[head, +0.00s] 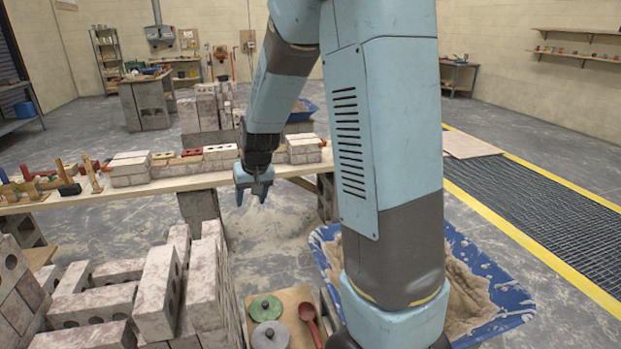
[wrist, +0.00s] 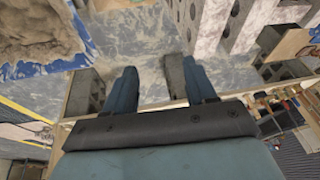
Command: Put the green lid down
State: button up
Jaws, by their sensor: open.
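The green lid (head: 265,308) lies flat on a light wooden board (head: 291,297) on the floor at the bottom middle of the head view. A grey lid (head: 270,336) lies just in front of it, and a red ladle-like tool (head: 309,318) is to its right. My gripper (head: 254,197) is well above and beyond the board, near the front edge of the plank bench. In the wrist view my gripper's two blue fingers (wrist: 160,75) are spread apart with nothing between them. I cannot make out the green lid in the wrist view.
A blue tub (head: 503,290) of mortar stands right of the board, partly behind my arm. Stacked blocks (head: 160,292) crowd the left. The plank bench (head: 190,183) holds bricks and hand tools. Dusty floor between bench and board is clear.

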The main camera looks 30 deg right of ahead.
jog(key=s+r+t, duration=0.1)
jog(key=s+r, duration=1.1)
jog(key=s+d+r, duration=0.1)
jog(key=s+r, duration=0.2)
jog(key=s, duration=0.5)
jog(key=s+d+r+t+h, duration=0.1)
jog(key=s+d+r, duration=0.1)
jog(key=s, duration=0.6)
jog(key=shift+d+r+n, duration=0.2)
jog(key=shift+r+n, duration=0.2)
jog(key=shift+s, duration=0.1)
